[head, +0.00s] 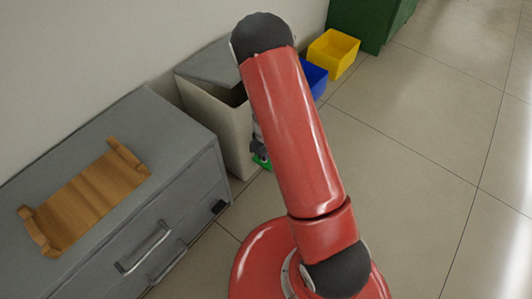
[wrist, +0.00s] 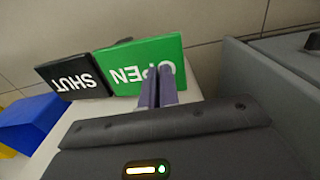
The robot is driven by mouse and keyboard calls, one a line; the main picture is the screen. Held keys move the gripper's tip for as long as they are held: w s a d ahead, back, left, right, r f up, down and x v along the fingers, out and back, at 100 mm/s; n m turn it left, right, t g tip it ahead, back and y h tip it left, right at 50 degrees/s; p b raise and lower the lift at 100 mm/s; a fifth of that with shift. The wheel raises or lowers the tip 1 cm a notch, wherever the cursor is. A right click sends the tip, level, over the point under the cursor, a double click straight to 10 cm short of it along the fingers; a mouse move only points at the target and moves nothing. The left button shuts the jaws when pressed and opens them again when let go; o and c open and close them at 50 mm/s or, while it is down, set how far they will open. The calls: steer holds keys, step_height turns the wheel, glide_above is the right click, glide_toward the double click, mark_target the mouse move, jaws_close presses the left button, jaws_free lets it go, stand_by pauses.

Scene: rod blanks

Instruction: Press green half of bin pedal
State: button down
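The bin (head: 228,130) is pale with a grey lid (head: 215,62), and stands against the wall, partly behind my red arm. A dark gap shows by the lid's edge. In the wrist view the pedal has a green half (wrist: 130,66) marked OPEN and a black half (wrist: 72,77) marked SHUT, the words upside down. A bit of the green half also shows in the head view (head: 262,161). My gripper (wrist: 158,72) has its two fingers close together, with nothing between them. The fingertips overlap the green half's right part; I cannot tell whether they touch it.
A grey drawer cabinet (head: 190,190) with a wooden tray (head: 85,198) on top stands left of the bin. A blue box (head: 315,78), a yellow box (head: 333,54) and a green cabinet (head: 365,20) stand beyond. The tiled floor at right is clear.

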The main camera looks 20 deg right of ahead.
steer(key=shift+d+f+b, duration=0.1)
steer(key=shift+f+b, duration=0.95)
steer(key=shift+f, duration=0.4)
steer(key=shift+r, duration=0.1)
steer(key=shift+r+p, duration=3.15)
steer(key=shift+r, duration=1.4)
